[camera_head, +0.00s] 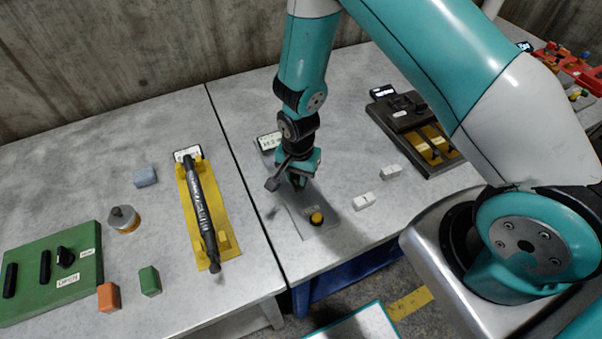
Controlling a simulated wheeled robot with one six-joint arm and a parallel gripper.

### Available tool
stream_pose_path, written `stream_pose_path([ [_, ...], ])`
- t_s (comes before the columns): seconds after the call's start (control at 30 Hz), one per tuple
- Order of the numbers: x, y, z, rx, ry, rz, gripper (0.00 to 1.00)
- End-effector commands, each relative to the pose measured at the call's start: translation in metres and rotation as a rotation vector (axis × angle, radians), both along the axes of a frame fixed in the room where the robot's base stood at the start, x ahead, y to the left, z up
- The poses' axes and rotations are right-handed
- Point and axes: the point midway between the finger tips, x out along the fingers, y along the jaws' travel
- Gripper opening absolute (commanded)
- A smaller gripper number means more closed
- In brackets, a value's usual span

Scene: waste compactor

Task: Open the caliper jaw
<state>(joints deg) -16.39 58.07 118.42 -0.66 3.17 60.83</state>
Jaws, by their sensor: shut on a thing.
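My gripper (297,181) points down over the near middle of the right-hand table. Its fingers are shut on a small dark part (275,183) that sticks out to the left with a rounded end. This may be part of the caliper, but the arm hides most of it, and I cannot tell how far any jaw stands open. Just in front of my gripper lies a flat grey plate (305,232) with a round yellow button (317,217). Behind my gripper stands a small display (268,142), partly covered by the arm; its digits are too small to read surely.
A yellow holder (222,240) with a black tool (197,195) lies left of the table seam. A green panel (30,305) and small blocks are farther left. White blocks (364,201) and a dark box (445,172) stand to the right.

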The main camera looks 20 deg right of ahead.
Motion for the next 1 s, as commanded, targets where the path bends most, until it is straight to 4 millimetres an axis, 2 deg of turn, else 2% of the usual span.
stream_pose_path([
  [0.3,0.000,-0.007,0.000,-0.012,0.002,-0.008,0.00],
  [0.33,-0.001,-0.008,0.000,-0.011,0.002,-0.010,0.27],
  [0.43,-0.001,-0.009,0.000,-0.011,0.002,-0.012,0.50],
  [0.77,0.000,-0.010,0.002,-0.011,0.001,-0.013,0.50],
  [0.87,0.000,-0.009,0.009,-0.012,0.001,-0.012,0.50],
  [1.0,0.000,-0.008,0.031,-0.011,-0.003,-0.011,0.50],
])
